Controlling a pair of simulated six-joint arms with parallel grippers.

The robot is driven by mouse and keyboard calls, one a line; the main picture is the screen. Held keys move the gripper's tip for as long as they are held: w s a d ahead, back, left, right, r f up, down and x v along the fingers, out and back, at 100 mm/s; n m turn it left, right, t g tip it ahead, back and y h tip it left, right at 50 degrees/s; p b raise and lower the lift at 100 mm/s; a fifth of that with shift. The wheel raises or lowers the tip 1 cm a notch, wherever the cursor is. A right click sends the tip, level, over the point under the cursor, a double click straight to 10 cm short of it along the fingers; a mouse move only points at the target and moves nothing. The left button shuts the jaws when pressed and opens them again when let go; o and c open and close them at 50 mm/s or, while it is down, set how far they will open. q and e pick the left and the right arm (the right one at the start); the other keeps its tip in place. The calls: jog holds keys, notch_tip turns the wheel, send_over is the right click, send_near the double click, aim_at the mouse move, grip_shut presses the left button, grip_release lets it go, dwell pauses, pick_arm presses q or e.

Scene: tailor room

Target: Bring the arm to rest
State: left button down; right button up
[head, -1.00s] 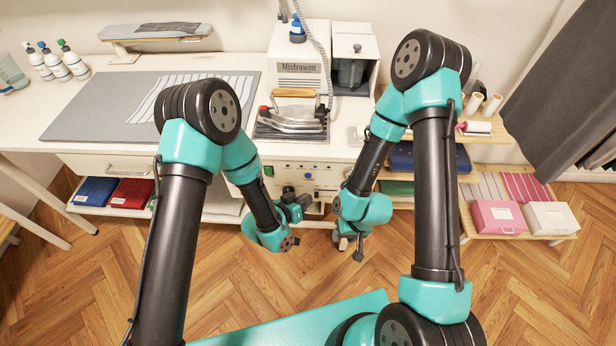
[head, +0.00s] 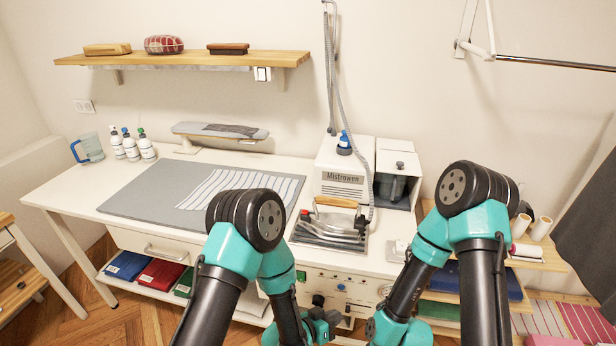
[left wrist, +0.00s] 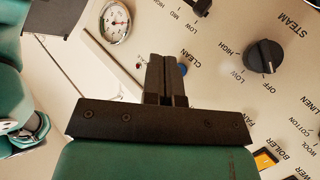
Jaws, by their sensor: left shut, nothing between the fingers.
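My left gripper (head: 322,318) is low in the head view, in front of the ironing station's control panel (head: 345,286). In the left wrist view my left gripper (left wrist: 166,75) has its two dark fingers pressed together with nothing between them. Behind them is the cream panel with a black steam knob (left wrist: 264,56) and a round gauge (left wrist: 115,22); I cannot tell the gap to the panel. My right arm is bent on the right of the head view. Its wrist reaches the bottom edge and its fingers are not seen.
An iron (head: 333,220) stands on its rest beside the white steam generator (head: 345,180). A grey pressing mat (head: 135,202) with striped cloth lies on the white table (head: 70,190). Bottles and a jug (head: 90,148) stand at the back left. A wall shelf (head: 190,59) is above.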

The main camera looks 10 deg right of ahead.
pick_arm(q)
jog(key=a+f+n+g+y, duration=0.1)
jog(key=a+f+n+y, duration=0.15)
jog(key=a, duration=0.85)
jog(key=a+f+n+g+y, duration=0.1)
jog(key=a+f+n+y, duration=0.2)
jog(key=a, duration=0.7)
jog(key=s+a+f+n+g+y, duration=0.1)
jog(key=s+a+n+g+y, duration=0.2)
jog(key=s+a, duration=0.8)
jog(key=a+g, duration=0.1)
jog(key=a, duration=0.1)
jog(key=shift+a+f, duration=0.2)
jog(key=shift+a, duration=0.2)
